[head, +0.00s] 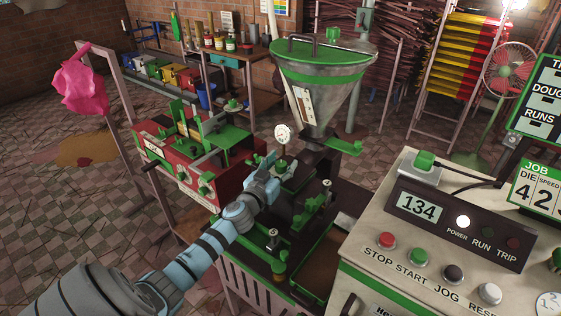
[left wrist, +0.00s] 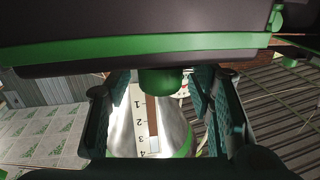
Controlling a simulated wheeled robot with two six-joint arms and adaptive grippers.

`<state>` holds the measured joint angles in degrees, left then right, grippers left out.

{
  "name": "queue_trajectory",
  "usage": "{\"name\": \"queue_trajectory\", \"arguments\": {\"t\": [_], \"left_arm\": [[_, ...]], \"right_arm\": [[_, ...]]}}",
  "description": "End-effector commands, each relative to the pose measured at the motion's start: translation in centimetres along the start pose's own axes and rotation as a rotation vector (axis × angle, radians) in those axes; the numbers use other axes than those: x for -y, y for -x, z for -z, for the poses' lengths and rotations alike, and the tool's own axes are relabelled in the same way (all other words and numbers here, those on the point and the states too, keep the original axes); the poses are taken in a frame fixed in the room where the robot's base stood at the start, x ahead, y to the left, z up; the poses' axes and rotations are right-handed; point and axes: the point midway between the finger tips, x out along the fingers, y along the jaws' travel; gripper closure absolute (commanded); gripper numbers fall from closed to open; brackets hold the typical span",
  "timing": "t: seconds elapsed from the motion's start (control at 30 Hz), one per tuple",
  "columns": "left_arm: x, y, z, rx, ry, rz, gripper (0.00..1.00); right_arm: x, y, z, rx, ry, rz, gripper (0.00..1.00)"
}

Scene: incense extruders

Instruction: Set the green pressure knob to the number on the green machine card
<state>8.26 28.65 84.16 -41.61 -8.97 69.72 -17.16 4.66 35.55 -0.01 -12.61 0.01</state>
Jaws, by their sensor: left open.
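The green machine has a metal hopper (head: 322,85) with a green lid and a dark, green-edged bed. My left gripper (head: 279,163) is at the machine, just below a round white gauge (head: 283,133). In the left wrist view it is open (left wrist: 160,88), with a green knob (left wrist: 163,82) between its fingertips under a dark, green-edged part; I cannot tell whether the fingers touch it. The knob's setting cannot be read. A scale strip (left wrist: 140,120) marked 1 to 4 shows behind. A green JOB card (head: 538,190) at the right shows 4, 2 and a cut-off third digit.
The control console (head: 410,215) stands at the right, with a display (head: 419,207) reading 134 and several buttons. A red machine (head: 195,160) stands left of my gripper. A pink cloth (head: 82,85) hangs on a post. Floor at the left is mostly clear.

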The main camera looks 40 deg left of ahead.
Motion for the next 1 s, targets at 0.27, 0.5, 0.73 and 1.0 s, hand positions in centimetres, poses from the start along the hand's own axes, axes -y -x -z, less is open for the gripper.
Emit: {"name": "queue_trajectory", "arguments": {"t": [0.27,0.5,0.73,1.0], "left_arm": [[0.00,-0.07,-0.09,0.001,0.000,0.000,0.58],[0.02,-0.05,-0.08,0.001,0.000,0.000,0.97],[0.10,-0.06,-0.08,0.002,-0.002,-0.012,1.00],[0.04,-0.13,-0.01,0.005,-0.003,-0.119,1.00]], "right_arm": [[-0.01,-0.03,-0.02,0.000,0.000,0.000,0.60],[0.00,-0.03,-0.04,0.001,0.000,0.000,0.60],[0.05,0.05,-0.05,0.001,0.000,0.001,0.60],[0.07,0.95,0.03,0.001,-0.001,0.002,0.60]]}}
